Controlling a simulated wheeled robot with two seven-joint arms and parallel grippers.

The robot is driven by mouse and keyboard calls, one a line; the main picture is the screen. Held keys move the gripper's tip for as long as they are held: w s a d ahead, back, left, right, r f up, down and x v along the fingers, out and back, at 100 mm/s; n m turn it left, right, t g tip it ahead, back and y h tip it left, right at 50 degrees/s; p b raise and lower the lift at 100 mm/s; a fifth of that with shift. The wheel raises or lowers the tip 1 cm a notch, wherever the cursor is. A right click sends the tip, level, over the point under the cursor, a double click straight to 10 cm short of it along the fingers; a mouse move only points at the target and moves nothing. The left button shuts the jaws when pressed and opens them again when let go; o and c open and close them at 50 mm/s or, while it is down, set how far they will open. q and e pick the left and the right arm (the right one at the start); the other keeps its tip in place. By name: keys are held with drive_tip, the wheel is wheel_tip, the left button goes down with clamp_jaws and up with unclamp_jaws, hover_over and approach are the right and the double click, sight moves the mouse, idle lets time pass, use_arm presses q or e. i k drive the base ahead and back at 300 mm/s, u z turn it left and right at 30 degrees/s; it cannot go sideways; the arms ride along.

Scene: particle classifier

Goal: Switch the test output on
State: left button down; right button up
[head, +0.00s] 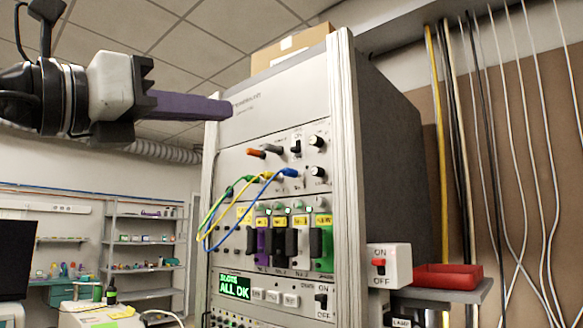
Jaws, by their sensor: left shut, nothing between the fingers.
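A tall instrument rack (348,150) stands in the middle of the head view. Its upper panel has a black toggle (296,148), orange and grey levers, and two black knobs. A black toggle (321,300) marked ON and OFF sits at the lower right of the front. A white box with a red switch (379,267), also marked ON and OFF, is on the rack's right side. The labels are too small to tell which one is the test output. My left gripper (229,108) is shut and empty, its purple fingers by the rack's blank top panel. My right gripper is out of view.
Green, yellow and blue cables (240,200) loop out from the front. A red tray (447,277) sits on a shelf at right. A cardboard box (290,48) lies on top. Cables hang along the right wall.

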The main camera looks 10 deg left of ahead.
sight(295, 148)
drive_tip(key=i, duration=1)
